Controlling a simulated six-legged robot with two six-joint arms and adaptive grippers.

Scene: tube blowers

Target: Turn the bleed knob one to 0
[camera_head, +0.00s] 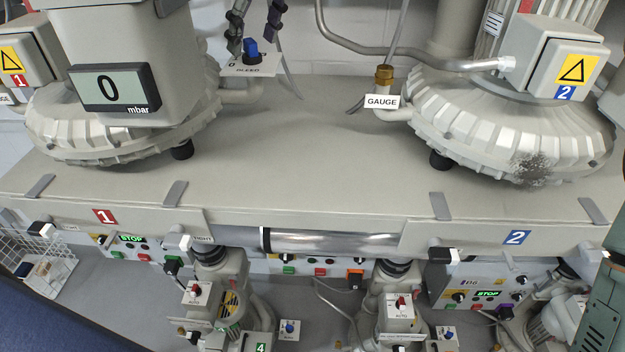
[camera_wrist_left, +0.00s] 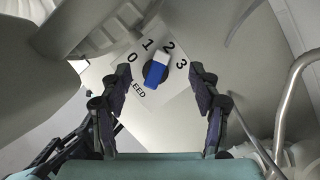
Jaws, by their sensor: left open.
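The bleed knob (camera_head: 251,48) is blue and sits on a white plate marked BLEED (camera_head: 247,68), beside the number 1 blower. The white end points up and slightly right, between 1 and 2 and nearer 2. My left gripper (camera_head: 256,30) is open, its fingers apart at the plate. In the left wrist view the open left gripper (camera_wrist_left: 160,88) has one finger on each side of the knob, with visible gaps. My right gripper is not in view.
The number 1 blower (camera_head: 70,130) carries a display (camera_head: 110,88) reading 0 mbar. The number 2 blower (camera_head: 510,125) stands right, with a GAUGE port (camera_head: 383,100). A bent metal pipe (camera_head: 400,57) runs above. The grey deck (camera_head: 290,150) between the blowers is clear.

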